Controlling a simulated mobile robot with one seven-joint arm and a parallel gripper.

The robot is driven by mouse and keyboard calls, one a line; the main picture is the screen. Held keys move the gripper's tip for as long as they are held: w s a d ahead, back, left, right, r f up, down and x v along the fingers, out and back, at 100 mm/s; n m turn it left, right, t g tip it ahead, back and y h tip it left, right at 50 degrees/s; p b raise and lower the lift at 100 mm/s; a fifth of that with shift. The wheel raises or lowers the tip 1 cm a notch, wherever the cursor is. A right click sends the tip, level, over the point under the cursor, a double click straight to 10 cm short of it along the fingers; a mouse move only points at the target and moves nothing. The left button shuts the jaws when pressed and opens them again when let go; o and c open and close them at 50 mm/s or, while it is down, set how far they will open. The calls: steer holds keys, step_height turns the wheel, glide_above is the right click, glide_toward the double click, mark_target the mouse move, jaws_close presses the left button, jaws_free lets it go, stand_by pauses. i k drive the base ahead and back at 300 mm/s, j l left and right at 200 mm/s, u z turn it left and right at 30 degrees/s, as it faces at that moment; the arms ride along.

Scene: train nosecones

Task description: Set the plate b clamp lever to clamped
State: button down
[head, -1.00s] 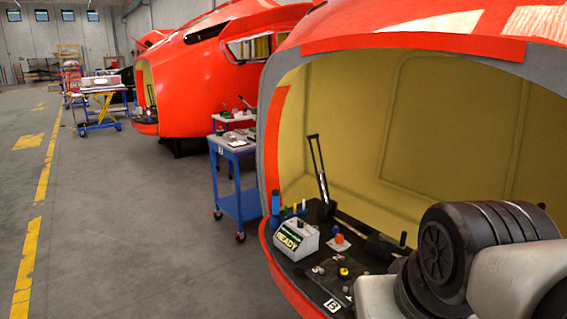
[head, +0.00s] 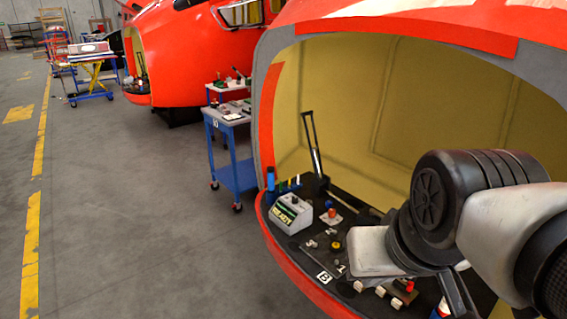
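The plate marked B (head: 324,277) lies at the front rim of the black deck inside the near red nosecone. Small knobs stand around it, among them a yellow knob (head: 335,246) and a red button on a white base (head: 331,217). A tall dark lever (head: 313,145) stands upright at the back left of the deck. I cannot tell which part is the plate b clamp lever; my arm hides part of the deck. My arm reaches in from the right, above the deck.
A grey box with a green display (head: 290,214) sits at the deck's left. The nosecone's red rim (head: 290,268) edges the deck. A blue cart (head: 232,150) stands left of it. A second red nosecone (head: 190,55) is behind. The floor at left is clear.

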mark_target(409, 289)
steer(key=z, duration=0.85)
steer(key=i+l+u, duration=0.1)
steer(key=i, duration=0.25)
steer(key=i+j+u, duration=0.15)
steer(key=i+j, duration=0.15)
steer(key=i, duration=0.05)
